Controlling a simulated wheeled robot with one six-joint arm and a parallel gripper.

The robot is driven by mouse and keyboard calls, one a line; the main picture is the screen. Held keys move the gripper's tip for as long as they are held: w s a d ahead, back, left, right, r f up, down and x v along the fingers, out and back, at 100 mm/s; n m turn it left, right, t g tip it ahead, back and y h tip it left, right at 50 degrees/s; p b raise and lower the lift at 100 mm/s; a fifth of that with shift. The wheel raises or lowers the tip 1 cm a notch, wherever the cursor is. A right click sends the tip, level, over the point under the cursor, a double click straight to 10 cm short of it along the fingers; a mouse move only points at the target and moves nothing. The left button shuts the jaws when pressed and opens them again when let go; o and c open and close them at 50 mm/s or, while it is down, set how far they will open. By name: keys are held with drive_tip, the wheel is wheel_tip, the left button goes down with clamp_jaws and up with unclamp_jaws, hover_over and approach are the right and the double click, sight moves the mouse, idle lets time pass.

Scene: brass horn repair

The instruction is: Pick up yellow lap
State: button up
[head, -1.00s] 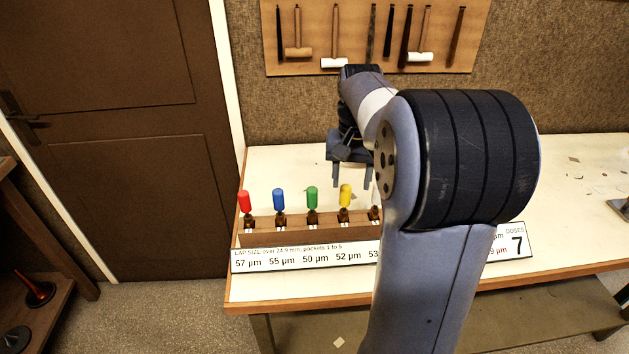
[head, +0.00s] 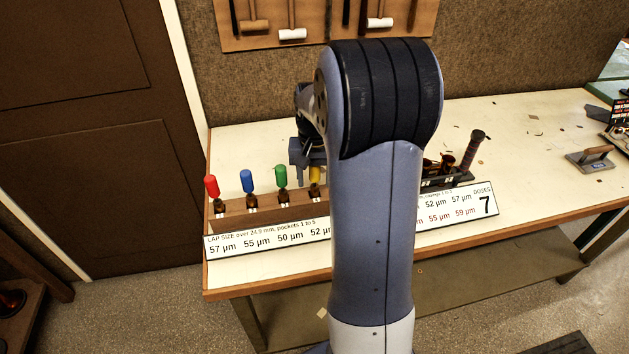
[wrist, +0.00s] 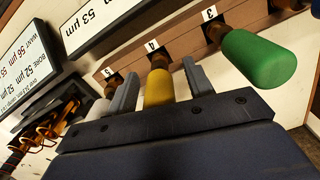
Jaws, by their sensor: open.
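The yellow lap (head: 315,174) stands in the wooden rack (head: 262,213), to the right of the green lap, partly covered by my gripper and arm in the head view. In the wrist view the yellow lap (wrist: 159,88) is at pocket 4, between the two fingers of my gripper (wrist: 161,88). My gripper is open, with a finger on either side of the yellow handle. Whether either finger touches it, I cannot tell.
The green lap (wrist: 254,58) is beside the right finger, and a white lap (wrist: 97,110) is close beside the left finger. Blue (head: 246,181) and red (head: 211,186) laps stand further left. A size label (head: 268,239) runs along the rack's front.

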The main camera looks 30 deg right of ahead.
drive_tip(key=shift+f, duration=0.35)
drive_tip(key=shift+c, duration=0.2)
clamp_jaws()
